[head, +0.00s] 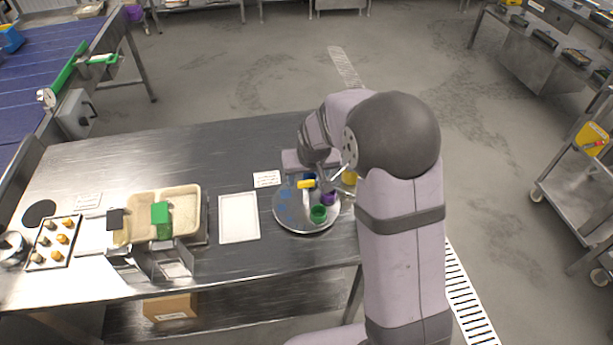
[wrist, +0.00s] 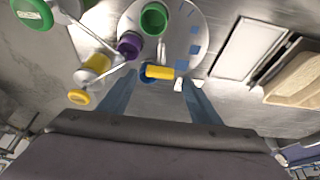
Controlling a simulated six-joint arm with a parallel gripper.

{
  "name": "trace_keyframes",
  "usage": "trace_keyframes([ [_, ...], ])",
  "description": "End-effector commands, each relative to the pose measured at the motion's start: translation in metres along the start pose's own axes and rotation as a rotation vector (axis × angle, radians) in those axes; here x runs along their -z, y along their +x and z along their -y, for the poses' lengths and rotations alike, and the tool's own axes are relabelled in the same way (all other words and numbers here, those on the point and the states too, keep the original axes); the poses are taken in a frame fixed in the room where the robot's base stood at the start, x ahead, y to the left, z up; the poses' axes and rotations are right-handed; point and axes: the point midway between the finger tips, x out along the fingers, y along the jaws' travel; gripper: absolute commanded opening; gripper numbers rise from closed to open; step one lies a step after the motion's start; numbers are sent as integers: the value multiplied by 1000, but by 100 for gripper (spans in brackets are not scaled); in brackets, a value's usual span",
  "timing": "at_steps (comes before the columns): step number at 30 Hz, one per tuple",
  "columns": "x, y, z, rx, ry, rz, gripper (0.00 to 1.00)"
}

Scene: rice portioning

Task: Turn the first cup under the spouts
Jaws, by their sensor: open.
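A round steel plate (head: 285,217) with blue patches on its left side stands near the table's right end; it also shows in the wrist view (wrist: 196,30). A green cup (head: 319,214) and a purple cup (head: 329,199) are on it, close together; the wrist view shows the green cup (wrist: 154,18) and purple cup (wrist: 130,45). A yellow bar (head: 306,184) with blue beneath it lies near the far edge. My gripper (wrist: 160,82) is open, with its blue fingers either side of the yellow bar (wrist: 160,72); contact cannot be told. Thin rods, perhaps the spouts, reach among the cups.
A yellow cylinder (wrist: 96,66) and a green round part (wrist: 31,12) are beside the plate. A white mat (head: 239,218), a beige tray (head: 181,199) and a dark tray of small pieces (head: 45,256) stand to the left. My arm covers the table's right end.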

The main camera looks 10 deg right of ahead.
Motion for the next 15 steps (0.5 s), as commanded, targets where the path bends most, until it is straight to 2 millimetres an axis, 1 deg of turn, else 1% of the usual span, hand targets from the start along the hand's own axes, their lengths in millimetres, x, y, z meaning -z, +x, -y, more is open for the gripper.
trace_keyframes([
  [3,0,10,0,-1,0,2,58],
  [7,0,19,0,-1,0,0,58],
  [15,0,24,0,0,0,-1,58],
])
